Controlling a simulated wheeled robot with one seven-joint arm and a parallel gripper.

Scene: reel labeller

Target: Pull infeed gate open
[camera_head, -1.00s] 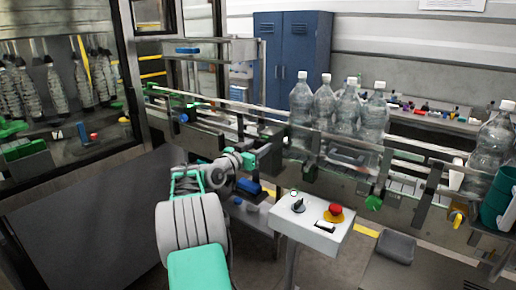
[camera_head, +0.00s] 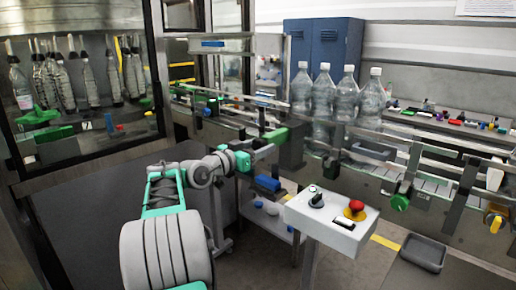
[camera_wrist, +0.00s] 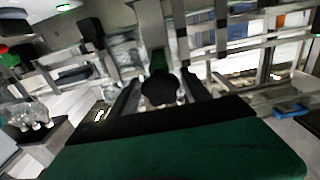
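A green handle-like block (camera_head: 275,135) sits at the near conveyor rail, beside a dark upright plate (camera_head: 291,148); I take this to be the infeed gate. My gripper (camera_head: 264,153) is right at this spot, just below the green block. In the wrist view, the two dark fingers of my gripper (camera_wrist: 160,98) stand apart, with a dark rounded piece (camera_wrist: 159,90) with a green top between them. Gaps show on both sides of that piece, so the fingers look open around it. Contact cannot be told.
Several clear bottles (camera_head: 325,95) stand on the conveyor just right of the gate. A control box (camera_head: 333,220) with a red button stands close, right of my arm. A glazed machine cabinet (camera_head: 80,85) is at left. A grey tray (camera_head: 423,253) is at lower right.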

